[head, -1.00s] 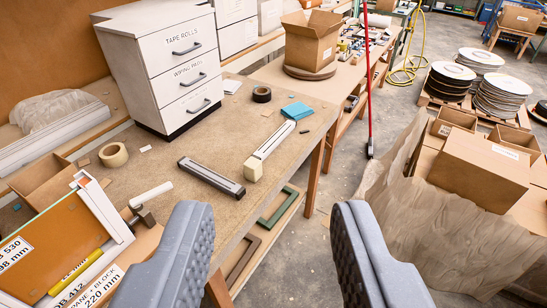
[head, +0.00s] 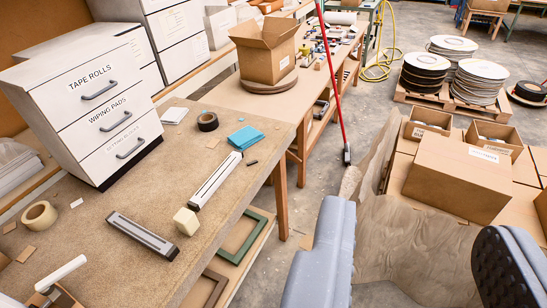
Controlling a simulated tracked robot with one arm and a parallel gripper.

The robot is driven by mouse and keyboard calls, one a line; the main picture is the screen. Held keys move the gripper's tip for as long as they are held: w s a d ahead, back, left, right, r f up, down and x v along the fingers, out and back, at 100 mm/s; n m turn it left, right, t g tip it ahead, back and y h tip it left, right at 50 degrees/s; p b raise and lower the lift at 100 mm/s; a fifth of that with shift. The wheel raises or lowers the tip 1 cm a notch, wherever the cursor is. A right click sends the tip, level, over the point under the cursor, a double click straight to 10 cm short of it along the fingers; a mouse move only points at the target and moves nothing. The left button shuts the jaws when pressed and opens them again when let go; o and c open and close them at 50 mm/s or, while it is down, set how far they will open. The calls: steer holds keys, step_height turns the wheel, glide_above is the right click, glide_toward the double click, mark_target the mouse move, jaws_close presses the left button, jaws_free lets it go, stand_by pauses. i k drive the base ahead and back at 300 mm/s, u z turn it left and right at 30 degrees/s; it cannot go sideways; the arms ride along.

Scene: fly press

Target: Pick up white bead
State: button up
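The white bead (head: 215,181) looks like a long pale strip lying on the brown workbench (head: 185,265), right of its middle. A cream block (head: 186,221) sits at its near end, touching or overlapping it. A dark grey-brown strip (head: 142,236) lies to its left, apart from it. No part of the bead is hidden by the fingers.
A drawer cabinet (head: 90,105) stands at the bench's back left. Blue pads (head: 246,137), black tape (head: 207,121) and a tan tape roll (head: 39,217) lie on the bench. A red pole (head: 331,80) stands beyond. Cartons (head: 457,176) fill the right.

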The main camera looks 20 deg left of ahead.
mark_target(196, 203)
steer(key=z, duration=0.15)
steer(key=i, duration=1.3)
steer(key=u, duration=0.65)
steer(key=i, duration=0.55)
steer(key=u, duration=0.45)
